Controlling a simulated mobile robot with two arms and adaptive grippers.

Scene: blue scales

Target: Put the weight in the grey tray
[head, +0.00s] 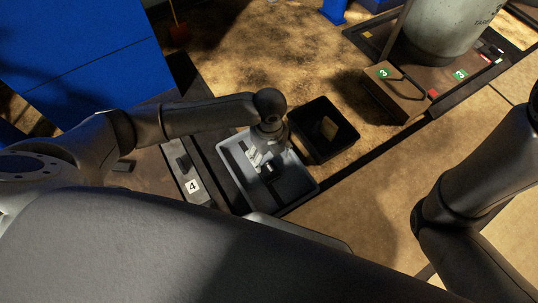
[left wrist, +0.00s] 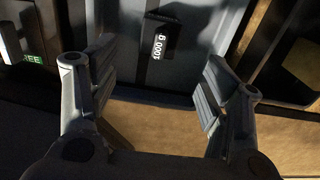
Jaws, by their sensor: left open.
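The grey tray (head: 296,184) lies below my left gripper in the head view, and its blue-grey floor fills the top middle of the left wrist view (left wrist: 208,35). The weight (left wrist: 160,38), a dark block marked "1000 g", rests on that floor. It shows as a small dark block in the head view (head: 268,172). My left gripper (head: 259,160) is over the tray, fingers apart. In the left wrist view its open fingers (left wrist: 155,78) have nothing between them, and the weight lies beyond the tips. My right arm is at the right edge; its gripper is out of view.
A black tray (head: 323,143) adjoins the grey tray on its right. A plate marked "4" (head: 192,186) is on the left. A brown box (head: 396,95) and a large grey cylinder (head: 447,32) stand at the back right. Bare tan floor (head: 375,190) lies to the right.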

